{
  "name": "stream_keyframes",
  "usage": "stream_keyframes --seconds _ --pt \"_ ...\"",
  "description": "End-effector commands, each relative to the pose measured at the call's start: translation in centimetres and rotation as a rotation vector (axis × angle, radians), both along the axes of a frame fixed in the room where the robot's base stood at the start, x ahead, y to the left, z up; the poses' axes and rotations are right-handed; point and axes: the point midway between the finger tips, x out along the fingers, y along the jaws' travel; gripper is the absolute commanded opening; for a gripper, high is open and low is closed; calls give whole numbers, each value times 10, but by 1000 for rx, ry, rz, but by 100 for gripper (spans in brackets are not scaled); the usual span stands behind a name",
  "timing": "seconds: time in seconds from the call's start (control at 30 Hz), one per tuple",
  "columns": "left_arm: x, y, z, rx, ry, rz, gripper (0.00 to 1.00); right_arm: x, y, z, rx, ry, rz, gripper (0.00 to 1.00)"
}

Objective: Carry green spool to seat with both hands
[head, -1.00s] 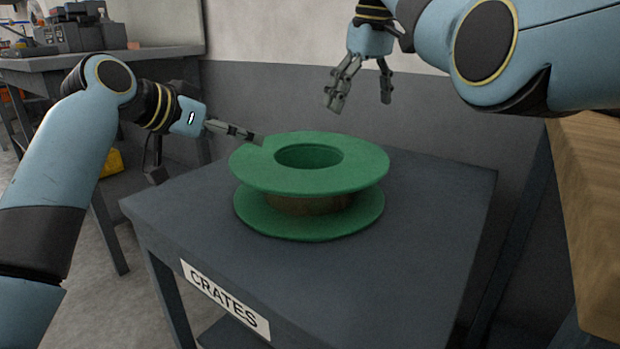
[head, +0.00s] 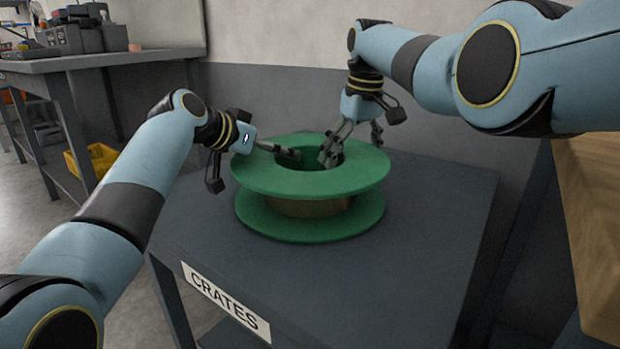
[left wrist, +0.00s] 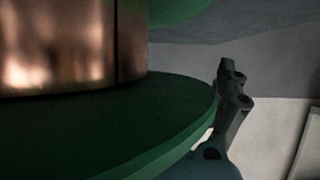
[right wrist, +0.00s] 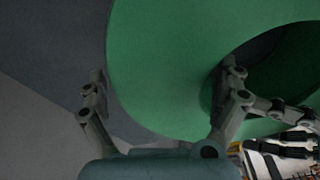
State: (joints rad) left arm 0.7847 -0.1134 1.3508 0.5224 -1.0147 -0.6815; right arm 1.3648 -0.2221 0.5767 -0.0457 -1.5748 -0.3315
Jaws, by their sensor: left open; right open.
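The green spool (head: 312,180), with copper wire (left wrist: 70,45) between its two flanges, stands flat on the table. My right gripper (head: 352,145) is open at its far side, pointing down. In the right wrist view its fingers (right wrist: 160,95) lie either side of the green flange (right wrist: 165,60), one outside the rim and one at the central hole. My left gripper (head: 284,151) is open at the upper flange's left side, with a finger reaching over toward the hole. The left wrist view shows one finger beyond a flange edge; the other is hidden. Contact cannot be told.
The grey table (head: 400,260) carries a CRATES label (head: 225,300) and is clear around the spool. A wall (head: 285,95) stands close behind. A wooden surface (head: 590,230) is at the right. A workbench (head: 100,62) and a yellow bin (head: 95,160) are at the left.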

Motion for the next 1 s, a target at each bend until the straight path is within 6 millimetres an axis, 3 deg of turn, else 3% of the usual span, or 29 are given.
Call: stream_keyframes --seconds 0.17,0.73,1.0 --pt "0 0 0 0 0 0 97 0 0 0 0 0 0 97" --pt "-1 1 -1 4 1 -2 24 0 0 0 0 0 1 23" --pt "-1 0 1 3 -2 -3 23 1 0 2 0 -3 2 22"
